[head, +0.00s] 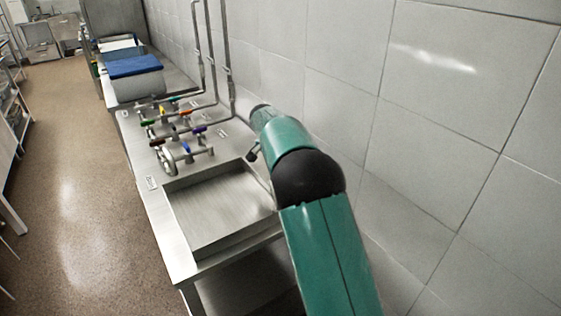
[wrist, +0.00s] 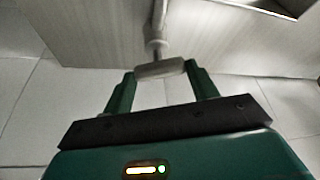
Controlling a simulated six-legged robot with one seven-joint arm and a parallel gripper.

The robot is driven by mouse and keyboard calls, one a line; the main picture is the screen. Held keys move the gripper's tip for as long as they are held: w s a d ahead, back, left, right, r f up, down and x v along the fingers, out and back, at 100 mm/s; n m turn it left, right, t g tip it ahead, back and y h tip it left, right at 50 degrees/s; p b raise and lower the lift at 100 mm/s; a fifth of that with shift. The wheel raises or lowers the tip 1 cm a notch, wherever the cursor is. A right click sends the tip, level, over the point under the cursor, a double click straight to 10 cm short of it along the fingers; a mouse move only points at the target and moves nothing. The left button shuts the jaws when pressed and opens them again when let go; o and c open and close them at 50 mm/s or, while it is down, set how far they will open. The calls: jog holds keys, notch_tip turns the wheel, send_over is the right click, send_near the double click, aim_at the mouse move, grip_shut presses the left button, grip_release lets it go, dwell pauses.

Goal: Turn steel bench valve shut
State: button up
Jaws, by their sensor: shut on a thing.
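The steel bench (head: 155,210) runs along the tiled wall in the head view. In the wrist view, a grey bar handle (wrist: 160,69) sits across the end of a metal valve stem (wrist: 158,30) that comes out from a pale surface. My gripper (wrist: 160,76) is shut on this handle, one green finger at each end of it. In the head view my teal arm reaches over the bench's right side by the wall. My fingers and the held handle cannot be made out there, and how far the valve is turned cannot be told.
Several taps with coloured handles (head: 185,153) stand on the bench beyond a sunken basin (head: 225,205). Pipes (head: 229,70) rise along the wall. A blue-topped box (head: 135,80) stands farther back. The floor (head: 75,200) to the left is clear.

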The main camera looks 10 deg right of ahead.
jog(key=shift+w+a+m+g+h, duration=0.15)
jog(key=shift+m+g, duration=0.25)
jog(key=shift+m, duration=0.7)
jog(key=shift+s+d+m+g+h, duration=0.1)
jog(key=shift+m+g+h, duration=0.25)
jog(key=shift+m, duration=0.75)
jog(key=o, duration=1)
jog(key=v, duration=1.3)
jog(key=shift+a+r, duration=0.2)
jog(key=shift+r, duration=0.15)
